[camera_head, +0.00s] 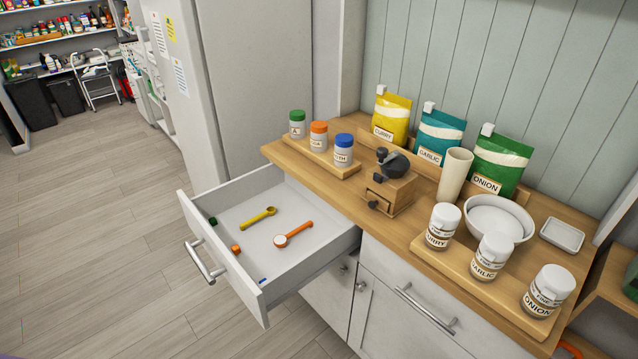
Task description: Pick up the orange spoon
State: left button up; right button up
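The orange spoon (297,232) lies in the open white drawer (213,253), towards its right side. Its handle points up and to the right, and its round bowl end looks white inside. A yellow spoon (258,217) lies behind and to the left of it, apart from it. Neither of my grippers shows in the head view.
Small green (212,221), orange (235,249) and blue pieces (263,281) sit along the drawer's front. The wooden counter (330,192) beside it holds capped jars, a grinder (389,186), a white bowl (498,219) and spice bags. The floor left of the drawer is clear.

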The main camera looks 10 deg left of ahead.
aim_at(280, 241)
jog(key=i+j+z, duration=0.2)
jog(key=j+z, duration=0.15)
jog(key=j, duration=1.1)
jog(key=j+z, duration=0.35)
jog(key=j, duration=1.15)
jog(key=i, duration=0.05)
